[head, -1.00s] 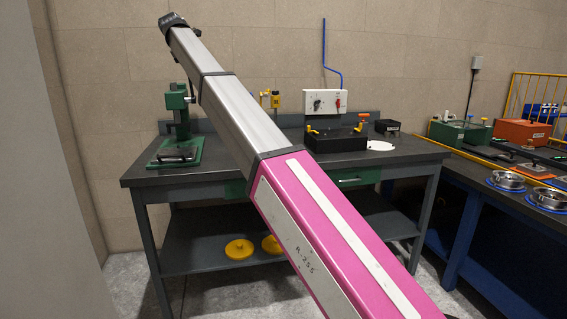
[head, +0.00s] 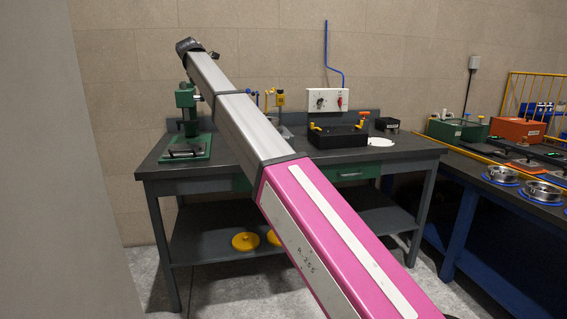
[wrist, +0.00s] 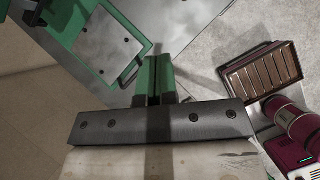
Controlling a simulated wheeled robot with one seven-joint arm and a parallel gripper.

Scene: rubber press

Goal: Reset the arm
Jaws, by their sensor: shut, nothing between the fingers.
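My arm crosses the head view from the lower right, with a pink section and a bare metal section, up to a dark end at the upper left. My gripper cannot be made out in the head view. In the wrist view my gripper (wrist: 153,78) shows as two green fingers side by side, shut, with nothing seen between them. Behind the fingers is a grey floor or surface, and they appear clear of other things.
A workbench (head: 410,158) holds a green hand press (head: 188,120) and a black box (head: 335,138). Yellow discs (head: 245,241) lie on its lower shelf. A blue-legged bench (head: 460,230) with metal pots stands right. A plain grey wall (head: 60,200) is close on the left.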

